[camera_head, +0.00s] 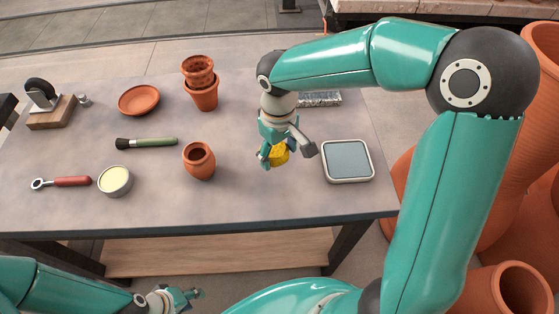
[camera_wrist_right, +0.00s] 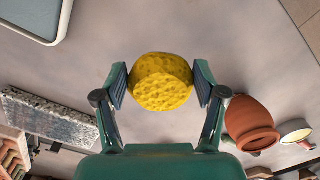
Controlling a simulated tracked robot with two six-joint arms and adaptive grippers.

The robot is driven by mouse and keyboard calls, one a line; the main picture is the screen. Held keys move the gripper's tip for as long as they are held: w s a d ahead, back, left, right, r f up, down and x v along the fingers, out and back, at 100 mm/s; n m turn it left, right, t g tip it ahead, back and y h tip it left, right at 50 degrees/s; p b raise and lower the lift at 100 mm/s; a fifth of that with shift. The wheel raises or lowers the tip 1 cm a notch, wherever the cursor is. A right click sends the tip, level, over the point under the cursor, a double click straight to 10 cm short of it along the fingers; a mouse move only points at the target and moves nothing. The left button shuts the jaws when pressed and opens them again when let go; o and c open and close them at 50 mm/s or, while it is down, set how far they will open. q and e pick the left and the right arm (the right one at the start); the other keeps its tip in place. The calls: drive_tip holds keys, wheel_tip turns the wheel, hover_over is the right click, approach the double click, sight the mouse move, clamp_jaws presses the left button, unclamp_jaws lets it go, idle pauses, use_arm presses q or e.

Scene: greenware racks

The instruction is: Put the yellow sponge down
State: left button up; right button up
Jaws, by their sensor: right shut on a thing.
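The yellow sponge (camera_head: 279,153) is round and pitted. My right gripper (camera_head: 272,158) is shut on it, over the table between the small clay pot and the grey tray. In the right wrist view the sponge (camera_wrist_right: 161,82) sits between the two dark finger pads of the right gripper (camera_wrist_right: 160,84). I cannot tell whether the sponge touches the table (camera_head: 230,205). My left gripper (camera_head: 178,298) is low in the head view, in front of the table edge; its finger opening is unclear.
Right of the sponge is a grey tray (camera_head: 347,160); left is a small clay pot (camera_head: 199,160). A speckled block (camera_head: 319,99) lies behind. Further left are a brush (camera_head: 147,142), a round tin (camera_head: 115,181), a red-handled tool (camera_head: 62,182), a saucer (camera_head: 138,100) and stacked pots (camera_head: 201,90).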

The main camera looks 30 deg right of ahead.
sight(279, 162)
wheel_tip(279, 162, down, 4)
drive_tip(key=shift+f, duration=0.15)
idle(0.3)
drive_tip(key=o, duration=1)
wheel_tip(279, 162, up, 12)
drive_tip(key=shift+r, duration=0.1)
